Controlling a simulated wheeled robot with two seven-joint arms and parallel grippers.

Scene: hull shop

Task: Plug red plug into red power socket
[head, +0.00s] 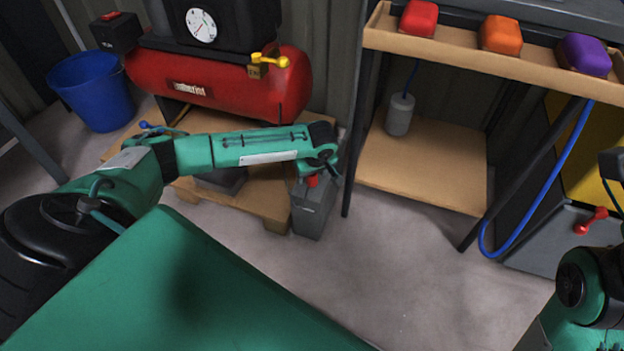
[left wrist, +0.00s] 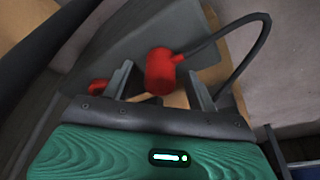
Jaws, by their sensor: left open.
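A red plug (left wrist: 162,70) with a dark cable shows between the two grey fingers of my left gripper (left wrist: 160,88). The fingers are open on either side of it, and I see a gap on at least the left side. In the head view my left gripper (head: 322,168) hangs over a grey box (head: 311,212), with the red plug (head: 312,181) partly showing under it. A second red part (left wrist: 98,86) lies left of the fingers in the left wrist view. I cannot tell for sure which red part is the power socket. My right gripper does not show clearly.
A shelf (head: 460,58) holds red (head: 419,18), orange (head: 500,34) and purple (head: 584,54) blocks. A red compressor (head: 225,85) stands behind my left arm. A red handle (head: 591,221) is on a grey cabinet at right. The floor (head: 400,260) between is clear.

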